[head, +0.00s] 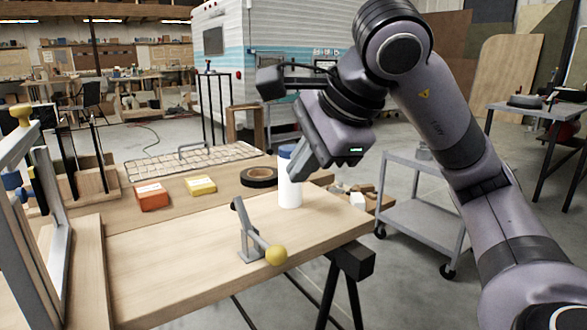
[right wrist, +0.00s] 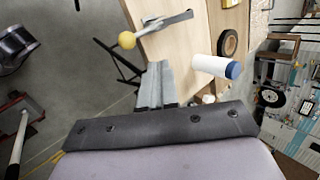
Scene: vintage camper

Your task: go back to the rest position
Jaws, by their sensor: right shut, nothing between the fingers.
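My right gripper (head: 294,172) hangs in the air over the right end of the wooden workbench (head: 190,250). Its fingers point down beside the blue-capped white bottle (head: 289,192) and partly overlap it in the head view. In the right wrist view the fingers (right wrist: 155,86) are together with nothing between them, and the bottle (right wrist: 212,66) stands apart to their right. My left gripper is in neither view.
A toggle clamp with a yellow knob (head: 276,256) stands at the bench's front edge. Black tape (head: 259,177), an orange box (head: 151,196) and a yellow box (head: 201,186) lie behind it. A grey cart (head: 415,210) stands right of the bench, with open floor between.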

